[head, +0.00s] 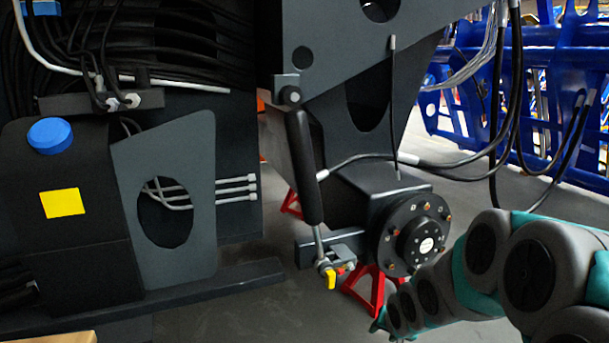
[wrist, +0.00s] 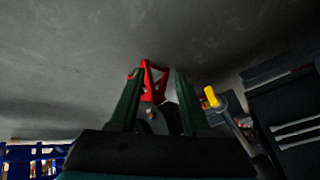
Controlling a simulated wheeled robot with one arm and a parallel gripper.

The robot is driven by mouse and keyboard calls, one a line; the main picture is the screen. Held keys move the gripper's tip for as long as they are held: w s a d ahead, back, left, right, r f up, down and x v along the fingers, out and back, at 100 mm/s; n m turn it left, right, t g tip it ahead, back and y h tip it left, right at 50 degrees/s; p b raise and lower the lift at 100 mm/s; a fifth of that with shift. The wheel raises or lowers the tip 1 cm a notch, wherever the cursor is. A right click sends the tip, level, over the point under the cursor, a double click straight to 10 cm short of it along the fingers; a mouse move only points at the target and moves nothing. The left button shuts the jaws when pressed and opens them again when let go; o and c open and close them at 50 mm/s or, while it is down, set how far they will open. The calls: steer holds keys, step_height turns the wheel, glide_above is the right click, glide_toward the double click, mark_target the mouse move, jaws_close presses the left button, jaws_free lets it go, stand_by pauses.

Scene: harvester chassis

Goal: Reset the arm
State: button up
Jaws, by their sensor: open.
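My gripper (wrist: 158,76) shows in the wrist view with its two dark green fingers apart and nothing held between them. A red stand (wrist: 153,80) shows beyond the fingertips, in the gap between the fingers. In the head view my grey and teal arm reaches in from the right edge, low in front of the chassis (head: 176,200). A yellow valve handle (head: 330,279) is left of the arm in the head view. It also shows just right of the fingers in the wrist view (wrist: 211,97).
A round hub (head: 415,235) with bolts is close to my arm. A red stand (head: 366,292) is beneath it. Black hoses (head: 505,110) hang above the arm. A blue rack (head: 470,95) stands behind at right. Bare grey floor (wrist: 90,60) fills the upper wrist view.

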steer(key=s+a+r+n+g, duration=0.1)
steer(key=s+r+g, duration=0.3)
steer(key=s, duration=1.3)
steer(key=s+a+r+n+g, duration=0.2)
steer(key=s+r+n+g, duration=0.1)
steer(key=s, duration=1.4)
steer(key=shift+s+a+r+n+g, duration=0.2)
steer(key=shift+r+n+g, duration=0.2)
steer(key=shift+g, duration=0.2)
steer(key=shift+w+a+f, duration=0.1)
